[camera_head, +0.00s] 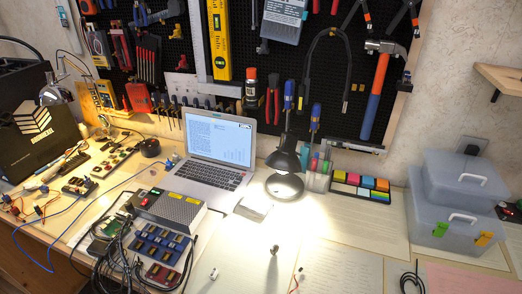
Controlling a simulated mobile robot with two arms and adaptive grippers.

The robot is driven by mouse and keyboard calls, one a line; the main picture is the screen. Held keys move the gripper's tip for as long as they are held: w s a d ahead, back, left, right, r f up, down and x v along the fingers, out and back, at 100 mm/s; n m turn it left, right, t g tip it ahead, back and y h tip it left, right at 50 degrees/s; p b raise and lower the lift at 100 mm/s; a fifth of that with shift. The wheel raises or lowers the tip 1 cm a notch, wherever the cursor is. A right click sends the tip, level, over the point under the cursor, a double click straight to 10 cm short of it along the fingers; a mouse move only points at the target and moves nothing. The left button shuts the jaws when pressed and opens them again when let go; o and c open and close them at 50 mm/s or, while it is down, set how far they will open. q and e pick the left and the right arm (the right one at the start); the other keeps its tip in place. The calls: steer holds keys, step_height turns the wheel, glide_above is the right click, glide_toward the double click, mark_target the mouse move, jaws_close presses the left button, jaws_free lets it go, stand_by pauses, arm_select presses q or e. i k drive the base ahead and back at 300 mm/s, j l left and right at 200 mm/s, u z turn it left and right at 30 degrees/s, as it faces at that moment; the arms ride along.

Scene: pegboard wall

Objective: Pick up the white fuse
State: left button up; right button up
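A small white piece (213,273) lies on the table near the front, just right of the dark cables. It may be the white fuse, but it is too small to be sure. Another small piece with a whitish end and a reddish part (297,279) lies on the papers further right. A small dark upright piece (274,250) stands between them. Neither of my grippers is in view.
A laptop (218,142) and a black desk lamp (285,165) stand behind. A grey power box (170,211) with black cables is on the left. Clear plastic boxes (450,236) stand on the right. Papers (338,270) cover the front; a tool-hung pegboard (335,80) is behind.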

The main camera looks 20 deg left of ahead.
mark_target(213, 275)
steer(key=j+u, duration=0.1)
steer(key=u, duration=0.8)
